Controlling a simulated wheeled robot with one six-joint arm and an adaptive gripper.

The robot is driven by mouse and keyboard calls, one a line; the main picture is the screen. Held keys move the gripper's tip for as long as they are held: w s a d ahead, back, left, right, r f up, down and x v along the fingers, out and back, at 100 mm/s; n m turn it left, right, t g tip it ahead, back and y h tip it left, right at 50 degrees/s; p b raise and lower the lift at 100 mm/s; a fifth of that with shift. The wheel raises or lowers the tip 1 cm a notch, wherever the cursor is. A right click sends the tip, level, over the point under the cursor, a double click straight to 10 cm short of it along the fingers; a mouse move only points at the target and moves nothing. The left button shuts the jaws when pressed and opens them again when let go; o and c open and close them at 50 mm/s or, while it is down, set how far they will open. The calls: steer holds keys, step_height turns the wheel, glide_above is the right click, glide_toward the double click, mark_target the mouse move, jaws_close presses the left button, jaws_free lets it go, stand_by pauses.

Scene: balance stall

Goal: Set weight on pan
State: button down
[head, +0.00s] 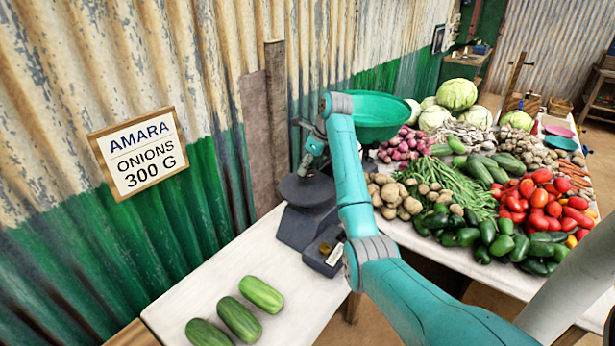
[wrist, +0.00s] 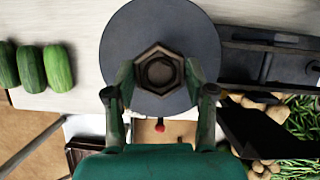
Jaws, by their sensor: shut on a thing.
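My gripper (wrist: 160,82) is shut on a dark hexagonal weight (wrist: 160,58), with one finger on each side of it. In the wrist view the weight lies over the flat dark round pan (wrist: 130,28) of the balance, near its middle. In the head view my gripper points down over that pan (head: 296,192), partly hidden by my arm. I cannot tell whether the weight touches the pan. The balance's dark base (head: 298,229) stands on the white table. Its green bowl pan (head: 380,112) is on the far side, partly behind my arm.
A sign (head: 139,153) on the wall reads "AMARA ONIONS 300 G". A dark block (head: 322,256) sits in front of the balance. Several cucumbers (head: 239,318) lie on the near table. Red onions (head: 403,146), potatoes and tomatoes (head: 540,208) crowd the right table.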

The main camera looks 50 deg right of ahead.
mark_target(309, 176)
steer(key=shift+f, duration=1.95)
steer(key=shift+f, duration=0.15)
steer(key=shift+c, duration=2)
jaws_free()
